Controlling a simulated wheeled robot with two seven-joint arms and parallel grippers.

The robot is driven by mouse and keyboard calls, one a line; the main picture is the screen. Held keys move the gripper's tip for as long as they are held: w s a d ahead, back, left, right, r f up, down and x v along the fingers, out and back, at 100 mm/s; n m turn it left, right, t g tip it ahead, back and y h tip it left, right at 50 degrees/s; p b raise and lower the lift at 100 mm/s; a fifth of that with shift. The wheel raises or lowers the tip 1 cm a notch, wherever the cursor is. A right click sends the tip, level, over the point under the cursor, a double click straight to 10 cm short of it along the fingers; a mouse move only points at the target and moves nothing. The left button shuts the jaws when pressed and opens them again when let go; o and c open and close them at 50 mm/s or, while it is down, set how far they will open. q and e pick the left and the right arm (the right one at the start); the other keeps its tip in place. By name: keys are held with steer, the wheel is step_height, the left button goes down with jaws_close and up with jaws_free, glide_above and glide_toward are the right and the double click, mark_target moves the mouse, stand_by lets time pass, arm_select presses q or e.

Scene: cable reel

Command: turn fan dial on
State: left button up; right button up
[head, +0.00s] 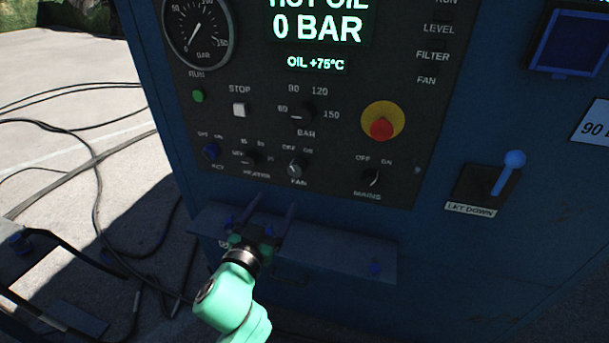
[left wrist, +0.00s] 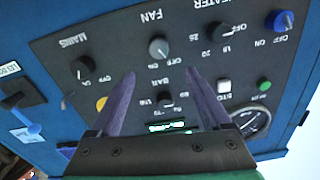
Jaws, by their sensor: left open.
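The fan dial (head: 296,169) is a small round dark knob on the control panel, with OFF and ON printed above it. Its pale pointer mark seems to lean toward OFF, though it is small. In the left wrist view the dial (left wrist: 159,49) appears upside down, just beyond and between the fingertips. My left gripper (head: 273,204) is open and empty, its two purple fingers pointing up at the panel below the dial. The fingers also show in the left wrist view (left wrist: 161,74), apart from the dial. My right gripper is not in view.
The heater dial (head: 250,157) and mains dial (head: 371,179) flank the fan dial. A red stop button on yellow (head: 382,127) is above right. A ledge (head: 345,258) juts out below the panel near my gripper. Black cables (head: 95,165) lie on the ground at left.

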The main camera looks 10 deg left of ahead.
arm_select(q)
glide_toward(295, 171)
steer(key=w, duration=0.3)
steer(key=w+p, duration=0.1)
steer(key=w, duration=0.3)
steer(key=shift+d, duration=0.3)
steer(key=shift+w+a, duration=0.15)
steer(key=shift+w, duration=0.35)
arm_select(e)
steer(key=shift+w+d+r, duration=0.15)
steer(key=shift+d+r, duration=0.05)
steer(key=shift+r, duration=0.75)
arm_select(q)
jaws_close()
